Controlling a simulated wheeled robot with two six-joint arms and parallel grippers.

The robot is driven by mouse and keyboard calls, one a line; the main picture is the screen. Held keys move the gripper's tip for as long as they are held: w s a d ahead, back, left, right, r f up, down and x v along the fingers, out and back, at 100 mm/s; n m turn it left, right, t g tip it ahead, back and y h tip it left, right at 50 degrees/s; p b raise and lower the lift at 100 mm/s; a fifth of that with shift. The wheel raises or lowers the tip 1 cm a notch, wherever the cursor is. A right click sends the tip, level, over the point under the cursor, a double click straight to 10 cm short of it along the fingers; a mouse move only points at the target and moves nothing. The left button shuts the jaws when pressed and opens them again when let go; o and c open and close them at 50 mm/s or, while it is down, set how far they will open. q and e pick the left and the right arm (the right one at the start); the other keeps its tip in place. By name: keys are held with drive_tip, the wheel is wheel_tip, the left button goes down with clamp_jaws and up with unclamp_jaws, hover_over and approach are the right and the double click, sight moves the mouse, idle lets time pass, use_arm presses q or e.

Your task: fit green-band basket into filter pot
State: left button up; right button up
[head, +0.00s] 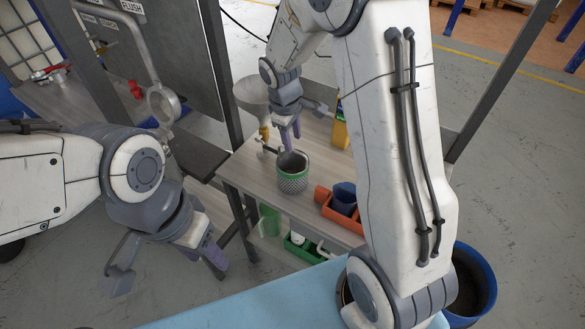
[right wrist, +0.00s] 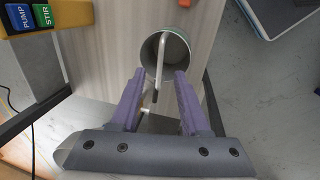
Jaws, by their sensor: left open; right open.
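The green-band basket (head: 293,180) is a mesh metal cup with a green rim band. It stands upright on the wooden bench, its long handle pointing back-left. In the right wrist view its open mouth (right wrist: 165,52) is ahead and the handle lies between my fingers. My right gripper (head: 290,132) is open just behind the basket; in the wrist view its purple fingers (right wrist: 157,98) are on either side of the handle, contact unclear. My left gripper (head: 214,256) is open and empty, low at left, away from the bench. A round metal housing (head: 163,104) on the left pipework may be the filter pot; I cannot be sure.
Behind the basket is a metal funnel (head: 251,92). An orange tray (head: 340,212) with a dark blue cup stands at right. A yellow PUMP/STIR box (right wrist: 45,15) is near the bench's back. Grey posts frame the bench. A blue bin (head: 472,285) stands at lower right.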

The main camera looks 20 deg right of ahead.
sight(294, 151)
drive_tip(key=f, duration=0.1)
drive_tip(key=f+p, duration=0.1)
drive_tip(key=f, duration=0.1)
drive_tip(key=w+f, duration=0.1)
drive_tip(key=f, duration=0.1)
drive_tip(key=shift+d+f+p, duration=0.25)
drive_tip(key=shift+d+p, duration=0.1)
drive_tip(key=shift+d, duration=0.05)
drive_tip(key=shift+f, duration=0.45)
clamp_jaws()
idle(0.8)
